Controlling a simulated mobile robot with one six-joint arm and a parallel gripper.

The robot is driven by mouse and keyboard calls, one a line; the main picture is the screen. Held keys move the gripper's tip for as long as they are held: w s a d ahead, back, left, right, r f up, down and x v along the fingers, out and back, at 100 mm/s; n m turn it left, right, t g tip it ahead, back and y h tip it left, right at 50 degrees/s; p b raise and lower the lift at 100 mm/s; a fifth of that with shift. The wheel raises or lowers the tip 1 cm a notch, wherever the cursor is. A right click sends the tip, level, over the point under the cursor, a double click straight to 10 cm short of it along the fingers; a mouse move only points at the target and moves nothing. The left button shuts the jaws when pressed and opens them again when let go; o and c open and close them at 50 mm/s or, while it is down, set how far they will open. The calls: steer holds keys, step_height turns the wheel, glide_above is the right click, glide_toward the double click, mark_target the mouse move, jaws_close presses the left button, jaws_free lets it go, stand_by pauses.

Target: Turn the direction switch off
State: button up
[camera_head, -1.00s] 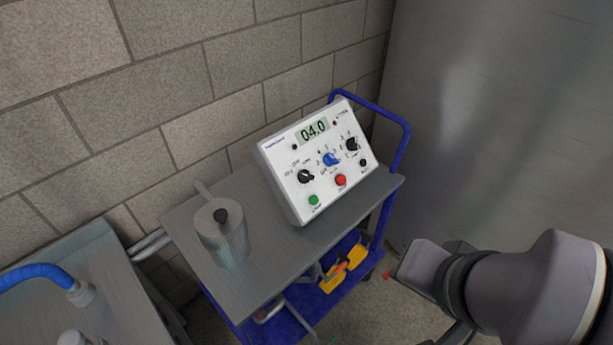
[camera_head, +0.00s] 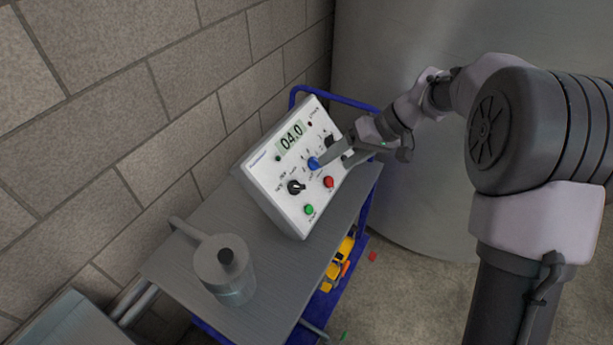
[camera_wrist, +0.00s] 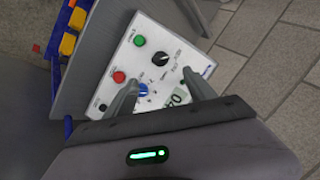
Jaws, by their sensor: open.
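A white control box (camera_head: 268,185) stands tilted on a cart, its display reading 04.0. The labels are too small to read, so I cannot tell which is the direction switch. My gripper (camera_head: 333,162) is open over the face by the blue knob. In the wrist view the blue knob (camera_wrist: 142,90) is beside the left fingertip; the left black knob (camera_wrist: 160,58) lies ahead, between the finger lines.
The face also has a red button (camera_head: 328,182) and a green button (camera_head: 309,210). A grey lidded jug (camera_head: 226,272) stands on the cart top (camera_head: 185,262). A blue cart handle (camera_head: 345,101) rises behind the box. A block wall is at left, a large grey tank at right.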

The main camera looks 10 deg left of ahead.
mark_target(300, 187)
steer(key=b+x, duration=0.4)
steer(key=x, duration=1)
steer(key=shift+a+f, duration=0.3)
steer(key=c, duration=1.4)
